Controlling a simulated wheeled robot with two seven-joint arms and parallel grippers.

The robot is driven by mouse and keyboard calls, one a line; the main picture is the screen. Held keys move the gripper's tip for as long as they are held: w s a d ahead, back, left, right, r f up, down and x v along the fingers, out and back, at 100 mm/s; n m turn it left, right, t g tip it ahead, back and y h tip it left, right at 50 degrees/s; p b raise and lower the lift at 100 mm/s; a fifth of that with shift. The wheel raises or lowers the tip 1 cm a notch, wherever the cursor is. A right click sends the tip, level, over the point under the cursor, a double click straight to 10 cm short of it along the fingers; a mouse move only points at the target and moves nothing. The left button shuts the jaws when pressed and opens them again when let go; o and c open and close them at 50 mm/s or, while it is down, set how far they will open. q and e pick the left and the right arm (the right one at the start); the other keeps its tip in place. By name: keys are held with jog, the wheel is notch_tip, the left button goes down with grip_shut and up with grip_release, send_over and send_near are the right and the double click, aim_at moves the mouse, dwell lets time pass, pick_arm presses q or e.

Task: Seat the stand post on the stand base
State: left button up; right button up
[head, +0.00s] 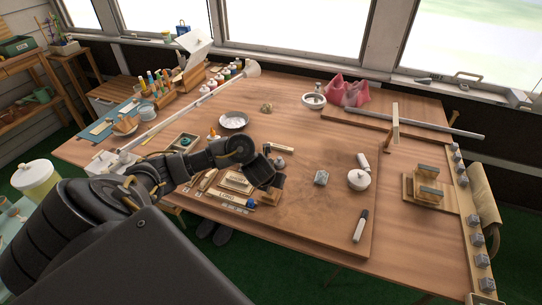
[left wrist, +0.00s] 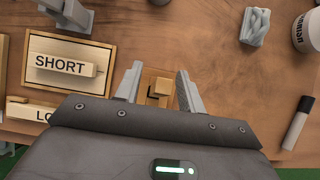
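A light wooden post labelled SHORT (left wrist: 66,65) lies in a shallow wooden tray, which also shows in the head view (head: 236,183). A second piece, its label starting LO (left wrist: 40,113), is partly hidden by my gripper body. A small wooden base with an upright block (left wrist: 159,86) sits between my left gripper's fingers; it looks like the stand base, partly hidden in the head view (head: 272,197). My left gripper (left wrist: 158,88) is open above it, and contact is unclear. It also shows in the head view (head: 270,180). My right gripper is out of view.
A grey knotted block (head: 321,177), a white lidded jar (head: 359,180) and a marker (head: 360,226) stand or lie to the right on the work board. A blue knob (head: 250,203) is near the labelled pieces. The board's middle is mostly clear.

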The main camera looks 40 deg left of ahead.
pick_arm(q)
jog(key=shift+w, duration=0.1)
jog(key=shift+f, duration=0.1)
grip_shut()
notch_tip(320, 180, up, 10)
jog(key=p, duration=0.6)
